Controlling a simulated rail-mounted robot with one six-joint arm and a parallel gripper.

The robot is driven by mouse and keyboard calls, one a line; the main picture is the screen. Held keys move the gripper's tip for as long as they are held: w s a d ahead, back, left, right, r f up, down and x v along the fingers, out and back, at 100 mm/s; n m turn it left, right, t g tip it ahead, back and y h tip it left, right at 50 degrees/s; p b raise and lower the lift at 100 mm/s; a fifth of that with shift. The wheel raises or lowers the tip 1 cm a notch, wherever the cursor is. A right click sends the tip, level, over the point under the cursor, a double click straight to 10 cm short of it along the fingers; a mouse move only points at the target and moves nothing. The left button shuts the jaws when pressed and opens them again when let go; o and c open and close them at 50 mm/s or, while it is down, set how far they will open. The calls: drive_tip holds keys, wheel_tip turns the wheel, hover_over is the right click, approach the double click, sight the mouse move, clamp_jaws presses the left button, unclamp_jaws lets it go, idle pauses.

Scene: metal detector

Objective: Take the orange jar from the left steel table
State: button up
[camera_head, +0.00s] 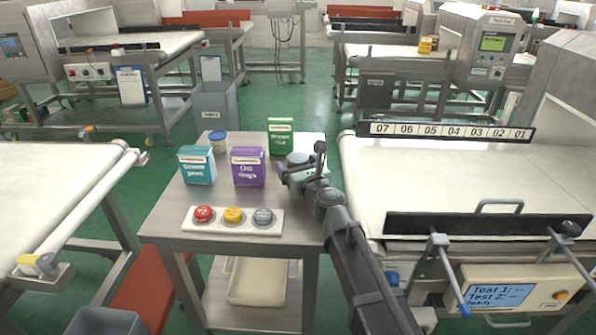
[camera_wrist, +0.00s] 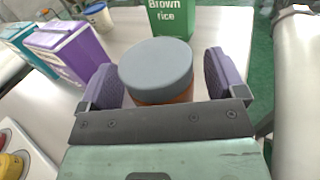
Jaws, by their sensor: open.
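The orange jar (camera_wrist: 165,97) has a wide grey lid and stands upright on the steel table (camera_head: 168,222). In the wrist view it is between the two purple-padded fingers of my gripper (camera_wrist: 162,80), which are open on either side of it. A gap shows beside the lid on the right; contact on the left cannot be told. Only a strip of the orange body shows below the lid, and the gripper's palm hides the rest. In the head view my gripper (camera_head: 297,172) is at the table's right side and largely covers the jar.
A green brown rice box (camera_head: 281,137) stands just behind the jar. A purple box (camera_head: 248,167), a teal box (camera_head: 197,166) and a blue-lidded jar (camera_head: 217,142) stand to the left. A button panel (camera_head: 233,220) lies in front. A conveyor (camera_head: 450,180) is close on the right.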

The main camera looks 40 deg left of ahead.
drive_tip(key=c, duration=1.1)
wheel_tip(320, 180, up, 20)
drive_tip(key=p, duration=2)
